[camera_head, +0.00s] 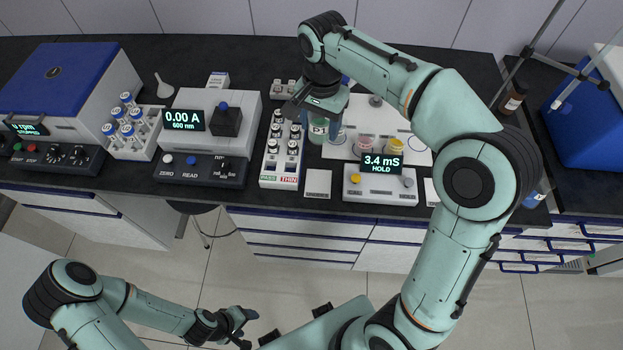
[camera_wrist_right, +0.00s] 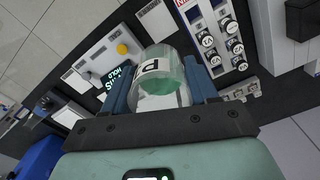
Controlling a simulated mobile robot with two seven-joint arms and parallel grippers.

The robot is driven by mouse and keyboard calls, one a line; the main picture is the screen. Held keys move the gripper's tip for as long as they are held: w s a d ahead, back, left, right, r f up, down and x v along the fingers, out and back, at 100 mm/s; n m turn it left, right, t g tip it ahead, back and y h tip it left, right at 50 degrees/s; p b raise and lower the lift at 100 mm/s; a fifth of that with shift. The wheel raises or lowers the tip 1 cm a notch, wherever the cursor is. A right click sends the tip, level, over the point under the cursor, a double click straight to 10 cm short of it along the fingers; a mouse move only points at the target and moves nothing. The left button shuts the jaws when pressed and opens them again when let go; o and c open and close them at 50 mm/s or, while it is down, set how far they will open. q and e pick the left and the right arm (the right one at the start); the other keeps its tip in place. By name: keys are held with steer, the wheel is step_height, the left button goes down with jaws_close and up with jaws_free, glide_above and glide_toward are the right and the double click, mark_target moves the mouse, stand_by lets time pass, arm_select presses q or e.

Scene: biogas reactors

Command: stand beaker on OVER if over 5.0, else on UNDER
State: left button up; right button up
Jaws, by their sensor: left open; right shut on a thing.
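My right gripper (camera_head: 322,112) is shut on a clear beaker (camera_head: 318,131) with a white label and greenish liquid. In the right wrist view the beaker (camera_wrist_right: 162,80) sits between the fingers (camera_wrist_right: 160,92), its label showing a "P". I cannot tell whether its base touches anything. The meter (camera_head: 380,183) reads 3.4 mS, HOLD. A pale square plate (camera_head: 317,184) lies left of the meter; another pale plate (camera_head: 431,192) shows partly at its right, beside my arm. No OVER or UNDER wording is readable. My left gripper (camera_head: 245,327) is open and empty, away from the bench.
A white mat (camera_head: 344,152) behind the meter holds pink (camera_head: 366,144) and yellow (camera_head: 397,145) vessels. A vial rack (camera_head: 282,150) marked PASS and THIN stands left of the beaker. A photometer (camera_head: 205,125) and blue-lidded centrifuge (camera_head: 70,80) stand further left.

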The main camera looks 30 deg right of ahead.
step_height(320, 180, down, 15)
steer(key=shift+s+d+b, duration=0.1)
steer(key=shift+b, duration=0.85)
arm_select(q)
steer(key=shift+s+f, duration=0.6)
steer(key=shift+f, duration=0.2)
steer(key=shift+s+f, duration=0.55)
steer(key=shift+f, duration=0.25)
arm_select(e)
steer(key=shift+f, duration=2.45)
steer(key=shift+f+b, duration=0.2)
steer(key=shift+b, duration=0.15)
arm_select(q)
steer(key=shift+f, duration=0.1)
arm_select(e)
steer(key=o, duration=1.2)
steer(key=shift+r, duration=0.1)
steer(key=shift+r, duration=0.35)
arm_select(q)
steer(key=shift+w+r+p, duration=0.55)
steer(key=shift+r+p, duration=0.2)
steer(key=shift+r, duration=0.15)
arm_select(e)
step_height(320, 180, up, 12)
steer(key=shift+f, duration=0.2)
